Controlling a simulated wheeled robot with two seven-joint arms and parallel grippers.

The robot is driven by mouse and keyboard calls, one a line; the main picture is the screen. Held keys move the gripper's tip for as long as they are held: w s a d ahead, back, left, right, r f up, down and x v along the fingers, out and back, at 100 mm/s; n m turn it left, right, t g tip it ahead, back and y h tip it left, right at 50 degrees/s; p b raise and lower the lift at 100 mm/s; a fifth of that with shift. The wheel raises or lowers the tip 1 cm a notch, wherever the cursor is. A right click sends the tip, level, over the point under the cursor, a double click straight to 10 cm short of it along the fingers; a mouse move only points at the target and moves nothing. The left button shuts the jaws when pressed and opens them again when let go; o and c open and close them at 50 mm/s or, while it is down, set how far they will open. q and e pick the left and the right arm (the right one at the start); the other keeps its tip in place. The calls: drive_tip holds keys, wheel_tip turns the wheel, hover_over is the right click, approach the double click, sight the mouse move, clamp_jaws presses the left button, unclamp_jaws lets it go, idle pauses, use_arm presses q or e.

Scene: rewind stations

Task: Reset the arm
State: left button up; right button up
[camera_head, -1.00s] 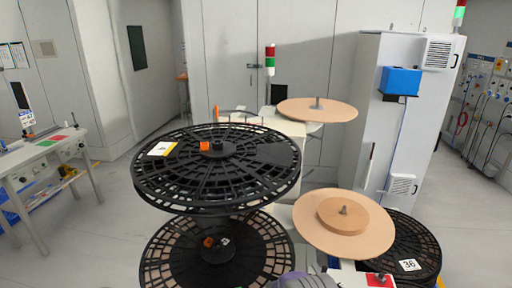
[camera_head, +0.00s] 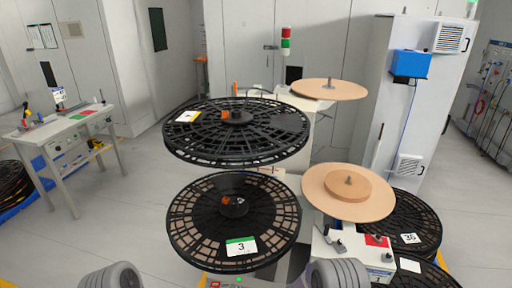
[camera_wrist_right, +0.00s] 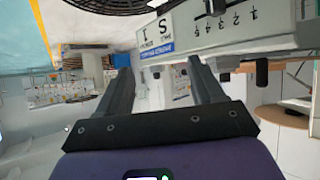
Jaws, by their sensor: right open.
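The rewind station has an upper black reel (camera_head: 236,128) and a lower black reel (camera_head: 205,205) with a green-and-white "3" label. Two tan discs stand to its right, one at the back (camera_head: 312,90) and one in front (camera_head: 320,182). A white control box (camera_head: 352,255) with a red panel and black knobs sits below the front disc. In the right wrist view a white box (camera_wrist_right: 290,30) with a 1-to-5 scale appears upside down. A dark part (camera_wrist_right: 213,6) sticks out near its scale. My right gripper (camera_wrist_right: 158,70) is open and empty, its fingers just short of that box. My left gripper is out of view.
More black reels (camera_head: 412,222) lie at the lower right, one labelled 36. A workbench (camera_head: 75,130) stands at the left, with dark reels (camera_head: 12,185) near it. A tall grey cabinet (camera_head: 405,110) stands behind right. The floor between bench and station is clear.

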drive_tip(key=s+a+f+n+g+y, duration=0.1)
drive_tip(key=s+a+f+n+y, duration=0.4)
drive_tip(key=s+a+f+y, duration=0.6)
drive_tip(key=s+a+r+n+g+y, duration=0.1)
drive_tip(key=s+a+n+g, duration=0.1)
drive_tip(key=s, duration=0.6)
drive_tip(key=s+a+r+n+g+y, duration=0.1)
drive_tip(key=s+a+g+y, duration=0.1)
drive_tip(key=s+a, duration=0.3)
drive_tip(key=s, duration=0.4)
drive_tip(key=shift+a+n+g+p, duration=0.3)
drive_tip(key=shift+n, duration=0.1)
drive_tip(key=shift+s, duration=0.1)
